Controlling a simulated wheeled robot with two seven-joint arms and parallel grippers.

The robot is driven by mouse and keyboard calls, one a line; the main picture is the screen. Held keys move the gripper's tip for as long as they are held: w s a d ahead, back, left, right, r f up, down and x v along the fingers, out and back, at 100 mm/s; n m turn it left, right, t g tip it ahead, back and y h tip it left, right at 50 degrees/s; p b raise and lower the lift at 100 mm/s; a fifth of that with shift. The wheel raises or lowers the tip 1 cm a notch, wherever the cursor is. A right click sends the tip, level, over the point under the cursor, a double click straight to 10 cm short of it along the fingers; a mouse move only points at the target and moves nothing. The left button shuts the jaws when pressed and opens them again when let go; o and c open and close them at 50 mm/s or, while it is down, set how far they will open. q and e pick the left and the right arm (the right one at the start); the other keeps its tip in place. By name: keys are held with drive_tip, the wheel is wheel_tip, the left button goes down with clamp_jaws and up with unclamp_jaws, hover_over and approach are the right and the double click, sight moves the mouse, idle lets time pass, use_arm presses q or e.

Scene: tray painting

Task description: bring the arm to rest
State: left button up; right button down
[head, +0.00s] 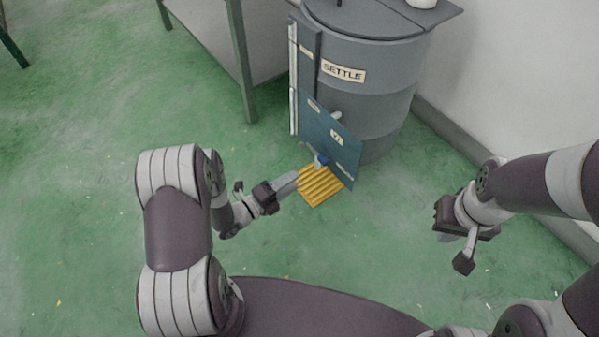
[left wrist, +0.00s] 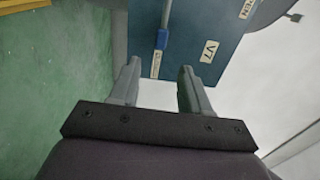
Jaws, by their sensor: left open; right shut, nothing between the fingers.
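My left gripper (head: 292,184) is stretched forward, low over the floor, with its fingers pointing at a blue-green panel (head: 318,128). In the left wrist view its two fingers (left wrist: 158,82) stand apart with nothing between them. The handle also shows in the head view (head: 320,161), beyond the fingertips. I cannot tell how wide the gap is. My right gripper (head: 446,237) is at the right, shut and empty, away from everything.
A grey drum (head: 375,90) labelled SETTLE stands behind the panel, near the wall (head: 510,80). A yellow ribbed plate (head: 320,194) lies below the panel. A grey table (head: 205,35) stands at the back left. The green floor (head: 70,130) at the left is clear.

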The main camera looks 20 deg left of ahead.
idle(0.5)
use_arm(q)
drive_tip(key=s+a+f+n+g+y, duration=0.4)
drive_tip(key=a+f+n+g+y, duration=0.4)
drive_tip(key=n, duration=0.5)
drive_tip(key=s+r+n+g+y+p, duration=0.25)
drive_tip(key=s+r+n, duration=0.2)
drive_tip(key=r, duration=0.45)
drive_tip(key=s+r+n+g+y+p, duration=0.1)
drive_tip(key=s+r+n+g, duration=0.4)
drive_tip(key=r, duration=0.5)
drive_tip(key=s+d+r+n+p, duration=0.1)
drive_tip(key=s+d+r+n, duration=0.15)
drive_tip(key=r, duration=0.45)
drive_tip(key=s+d+r+n+p, duration=0.2)
drive_tip(key=s+r, duration=0.1)
drive_tip(key=r, duration=0.5)
wheel_tip(320, 180, up, 45)
drive_tip(key=w+d+m+t+p, duration=0.1)
drive_tip(key=w+d+t+p, duration=0.1)
drive_tip(key=p, duration=3.7)
drive_tip(key=shift+d+t, duration=0.2)
drive_tip(key=shift+t, duration=0.15)
